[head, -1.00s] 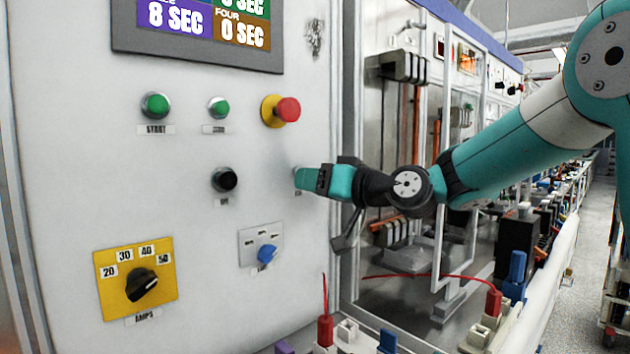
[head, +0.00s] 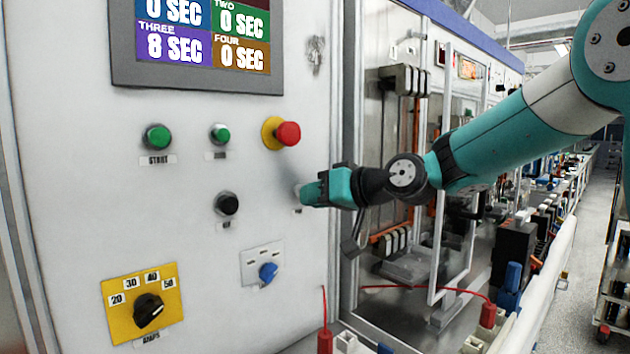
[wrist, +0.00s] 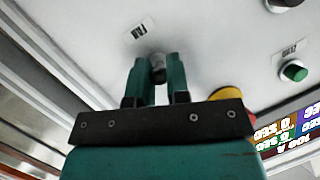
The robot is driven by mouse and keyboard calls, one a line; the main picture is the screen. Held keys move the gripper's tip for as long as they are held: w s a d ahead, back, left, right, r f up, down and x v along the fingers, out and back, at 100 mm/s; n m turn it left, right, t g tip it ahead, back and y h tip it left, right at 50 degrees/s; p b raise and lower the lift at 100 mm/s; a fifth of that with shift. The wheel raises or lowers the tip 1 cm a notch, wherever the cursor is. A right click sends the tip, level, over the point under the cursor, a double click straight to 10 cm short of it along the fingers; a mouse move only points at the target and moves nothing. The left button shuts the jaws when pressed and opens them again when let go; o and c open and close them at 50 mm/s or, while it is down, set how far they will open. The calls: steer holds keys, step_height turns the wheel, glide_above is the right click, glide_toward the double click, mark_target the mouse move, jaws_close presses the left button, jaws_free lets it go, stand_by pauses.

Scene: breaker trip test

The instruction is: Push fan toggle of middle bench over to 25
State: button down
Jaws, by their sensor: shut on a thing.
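My gripper (head: 303,194) is at the right part of the white panel, pointing at it from the right. In the wrist view its two green fingers (wrist: 157,72) are shut on a small grey metal toggle (wrist: 158,63) that stands out from the panel. A small label (wrist: 139,32) sits beside the toggle; its print is too small to read. In the head view the fingers hide most of the toggle, and which way it leans cannot be told. No 25 mark is legible in either view.
Left of my gripper are a black button (head: 227,203), a red stop button on yellow (head: 287,133) and green buttons (head: 158,137). Below are a blue selector (head: 268,272) and a yellow amps dial (head: 148,309). A framed clear enclosure (head: 437,200) stands right of the panel.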

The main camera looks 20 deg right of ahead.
step_height(320, 180, up, 3)
steer(key=g+h+p, duration=0.1)
steer(key=g+p, duration=0.1)
steer(key=p, duration=0.2)
steer(key=g+h+p, duration=0.1)
steer(key=p, duration=0.2)
steer(key=shift+w+f+m+g+p, duration=0.1)
steer(key=shift+f+m+g+p, duration=0.1)
steer(key=shift+m+g+p, duration=0.2)
steer(key=g+p, duration=0.1)
steer(key=p, duration=0.2)
steer(key=shift+w+a+r+h, duration=0.1)
steer(key=shift+w+h, duration=0.05)
steer(key=shift+h, duration=0.25)
steer(key=shift+g+p, duration=0.5)
steer(key=shift+p, duration=0.2)
steer(key=shift+h, duration=0.3)
steer(key=c, duration=1.1)
jaws_free()
steer(key=b+v, duration=0.2)
steer(key=v, duration=1.5)
steer(key=shift+w+b, duration=0.15)
steer(key=shift+b, duration=0.15)
